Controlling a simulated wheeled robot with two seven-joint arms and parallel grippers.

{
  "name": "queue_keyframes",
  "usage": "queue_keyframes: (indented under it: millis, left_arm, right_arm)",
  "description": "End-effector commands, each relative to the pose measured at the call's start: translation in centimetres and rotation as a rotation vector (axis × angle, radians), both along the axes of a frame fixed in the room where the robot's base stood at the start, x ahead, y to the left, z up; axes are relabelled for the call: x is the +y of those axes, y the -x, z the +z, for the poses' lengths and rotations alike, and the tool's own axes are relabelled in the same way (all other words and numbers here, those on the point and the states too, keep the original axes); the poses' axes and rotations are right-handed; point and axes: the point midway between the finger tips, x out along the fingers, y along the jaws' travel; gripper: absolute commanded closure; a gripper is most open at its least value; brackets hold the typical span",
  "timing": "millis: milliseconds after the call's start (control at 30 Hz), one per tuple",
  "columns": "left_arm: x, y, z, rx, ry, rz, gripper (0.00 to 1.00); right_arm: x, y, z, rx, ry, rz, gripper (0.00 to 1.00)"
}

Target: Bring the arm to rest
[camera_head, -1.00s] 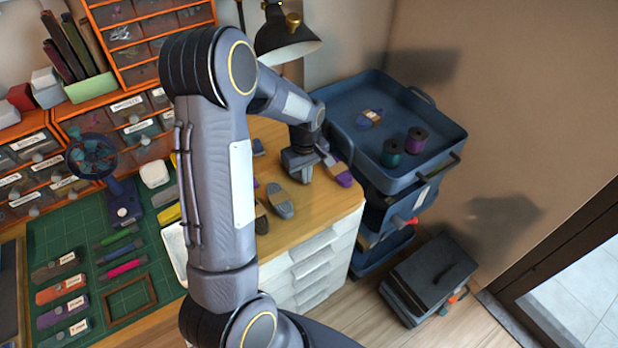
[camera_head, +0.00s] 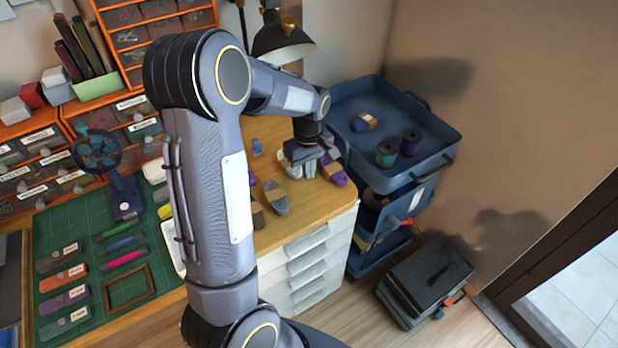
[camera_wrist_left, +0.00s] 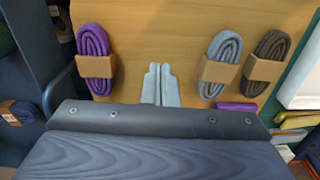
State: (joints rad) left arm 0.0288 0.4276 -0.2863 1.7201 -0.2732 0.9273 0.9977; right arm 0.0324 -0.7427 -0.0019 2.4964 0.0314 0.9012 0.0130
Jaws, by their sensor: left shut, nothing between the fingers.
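My left gripper (camera_head: 311,168) is shut and empty, low over the wooden desk top (camera_head: 318,205). In the left wrist view its closed fingertips (camera_wrist_left: 160,84) show against bare wood. A purple cord bundle (camera_head: 335,174) with a tan band lies just right of the gripper; it also shows in the left wrist view (camera_wrist_left: 95,60). A grey bundle (camera_head: 276,197) lies to the left, also in the left wrist view (camera_wrist_left: 222,62). A brown bundle (camera_wrist_left: 266,62) lies beside the grey one. I cannot tell whether the fingertips touch the desk. My right gripper is not in view.
A blue trolley (camera_head: 440,150) with two spools and a banded bundle (camera_head: 364,122) stands right of the desk. A black lamp (camera_head: 280,40) rises behind my arm. My arm hides part of the desk.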

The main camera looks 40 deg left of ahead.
Motion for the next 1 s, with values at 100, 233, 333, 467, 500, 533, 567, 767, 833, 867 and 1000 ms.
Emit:
queue_keyframes:
  millis: [100, 233, 333, 467, 500, 533, 567, 767, 833, 867, 1000]
  left_arm:
    - [0.0, -0.1, 2.3, -0.006, -0.001, 0.001, 1.00]
    - [0.0, -0.1, 3.8, -0.002, 0.000, 0.000, 1.00]
    - [0.0, 0.0, 4.5, -0.003, -0.001, 0.001, 1.00]
    - [0.0, 0.0, 4.7, 0.000, 0.000, 0.001, 1.00]
    - [0.0, 0.0, 4.7, 0.000, 0.000, 0.001, 1.00]
    - [0.0, 0.0, 4.7, 0.000, 0.000, 0.000, 1.00]
    - [0.0, 0.1, 4.8, -0.002, 0.002, -0.002, 1.00]
    - [-1.8, 3.0, 8.7, -0.089, 0.073, -0.122, 1.00]
    - [-3.2, 5.3, 11.0, -0.153, 0.113, -0.218, 1.00]
    - [-3.9, 6.4, 12.0, -0.186, 0.127, -0.265, 1.00]
    - [-7.3, 11.8, 15.5, -0.343, 0.160, -0.496, 1.00]
  right_arm:
    - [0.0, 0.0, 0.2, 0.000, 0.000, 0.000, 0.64]
    - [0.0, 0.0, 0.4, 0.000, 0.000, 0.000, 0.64]
    - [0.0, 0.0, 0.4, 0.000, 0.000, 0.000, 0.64]
    - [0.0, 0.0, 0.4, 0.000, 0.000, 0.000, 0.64]
    - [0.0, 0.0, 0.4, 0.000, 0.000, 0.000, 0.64]
    - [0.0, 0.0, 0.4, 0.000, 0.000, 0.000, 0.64]
    - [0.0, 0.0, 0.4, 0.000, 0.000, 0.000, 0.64]
    - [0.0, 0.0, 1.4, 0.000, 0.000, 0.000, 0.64]
    - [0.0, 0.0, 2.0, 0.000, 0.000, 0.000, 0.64]
    - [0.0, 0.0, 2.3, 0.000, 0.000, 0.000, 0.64]
    - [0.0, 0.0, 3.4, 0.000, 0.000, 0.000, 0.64]
